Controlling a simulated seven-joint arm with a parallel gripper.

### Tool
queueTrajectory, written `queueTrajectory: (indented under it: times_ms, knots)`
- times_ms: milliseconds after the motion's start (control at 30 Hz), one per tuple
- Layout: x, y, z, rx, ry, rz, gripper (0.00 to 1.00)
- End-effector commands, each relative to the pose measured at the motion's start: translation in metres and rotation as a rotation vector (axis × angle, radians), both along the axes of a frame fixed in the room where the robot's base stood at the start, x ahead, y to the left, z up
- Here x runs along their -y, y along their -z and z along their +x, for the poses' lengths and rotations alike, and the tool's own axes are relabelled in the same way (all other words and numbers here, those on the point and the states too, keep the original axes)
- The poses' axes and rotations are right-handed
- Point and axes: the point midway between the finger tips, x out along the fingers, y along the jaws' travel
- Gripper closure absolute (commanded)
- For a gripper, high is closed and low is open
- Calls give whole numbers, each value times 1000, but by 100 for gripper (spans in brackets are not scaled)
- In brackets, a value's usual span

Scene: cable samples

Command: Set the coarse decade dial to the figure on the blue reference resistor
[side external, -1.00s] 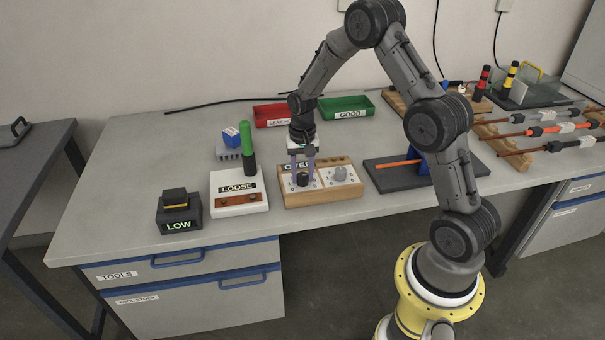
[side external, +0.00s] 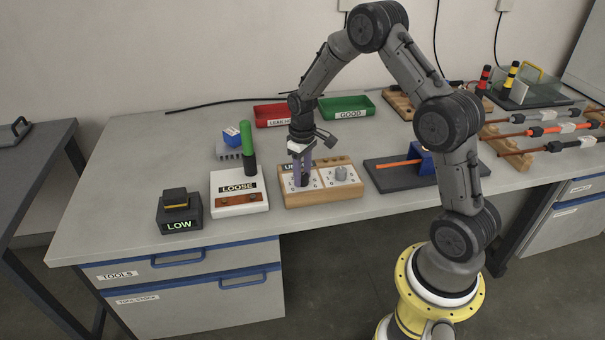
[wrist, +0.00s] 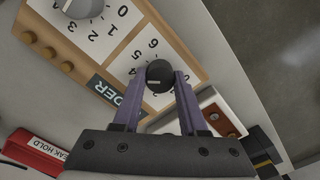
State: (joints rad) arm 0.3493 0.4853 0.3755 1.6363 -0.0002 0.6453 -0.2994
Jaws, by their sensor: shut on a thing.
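The wooden dial box (side external: 322,198) has a dark knob (wrist: 159,76) and a grey knob (side external: 341,173), each on a white figured plate. The frames do not show which is the coarse dial. My gripper (side external: 301,182) points down at the left plate. In the wrist view its purple fingers (wrist: 160,80) are shut on the dark knob, one on each side. A pale mark shows on the knob; the figure it points to is unclear. The box's display (wrist: 119,92) reads UNDER, partly cut off. A small blue block (side external: 231,136) sits behind the LOOSE box; its figure is unreadable.
The white LOOSE box (side external: 239,205) with a green-topped probe (side external: 245,147) stands left of the dial box. The black LOW box (side external: 179,212) is further left. Red (side external: 272,114) and green (side external: 346,107) trays lie behind. A dark board (side external: 390,178) is at right.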

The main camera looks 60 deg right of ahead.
Motion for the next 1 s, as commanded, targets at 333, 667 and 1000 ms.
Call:
queueTrajectory:
  times_ms: [333, 667, 1000]
  knots:
    - [0, -2, 1, 3, -82, -1, 100]
    - [0, -2, 1, 3, -87, -1, 100]
    - [0, -1, 1, 2, -86, -1, 28]
